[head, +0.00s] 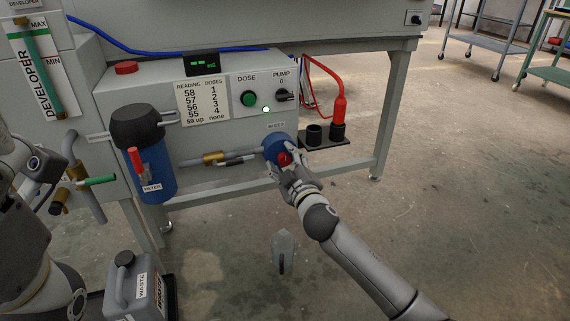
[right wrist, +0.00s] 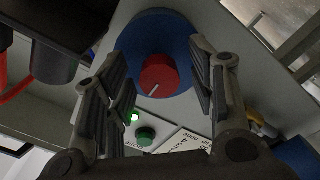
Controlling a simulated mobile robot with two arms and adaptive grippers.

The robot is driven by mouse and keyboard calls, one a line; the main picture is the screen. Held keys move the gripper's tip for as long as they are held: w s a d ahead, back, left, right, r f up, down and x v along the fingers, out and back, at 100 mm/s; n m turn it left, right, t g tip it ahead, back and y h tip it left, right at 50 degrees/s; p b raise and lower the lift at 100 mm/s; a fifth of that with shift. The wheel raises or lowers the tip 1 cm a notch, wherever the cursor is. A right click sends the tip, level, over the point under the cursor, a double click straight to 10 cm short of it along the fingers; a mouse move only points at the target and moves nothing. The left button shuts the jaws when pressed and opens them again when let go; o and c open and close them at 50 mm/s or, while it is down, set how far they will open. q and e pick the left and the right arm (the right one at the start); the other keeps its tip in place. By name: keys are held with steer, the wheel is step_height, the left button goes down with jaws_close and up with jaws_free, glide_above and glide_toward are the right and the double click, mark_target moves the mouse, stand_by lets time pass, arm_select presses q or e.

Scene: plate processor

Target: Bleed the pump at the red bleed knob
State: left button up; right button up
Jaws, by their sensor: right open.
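The red bleed knob (head: 285,158) sits on the front of a round blue pump body (head: 273,143), under the BLEED label. In the right wrist view the knob (right wrist: 158,75) shows a pale pointer line on its face. My right gripper (head: 287,170) is at the knob; in the right wrist view its open fingers (right wrist: 160,85) stand on either side of the knob, with gaps visible. My left arm shows at the left edge of the head view; I cannot make out its fingertips.
The panel above has a green DOSE button (head: 249,99), a PUMP switch (head: 282,95) and a dose chart (head: 202,103). A blue filter housing (head: 158,165) stands left. A black holder (head: 313,135) with a red probe (head: 339,110) is right. A waste jug (head: 133,288) stands below.

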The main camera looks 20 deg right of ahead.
steer(key=c, duration=1)
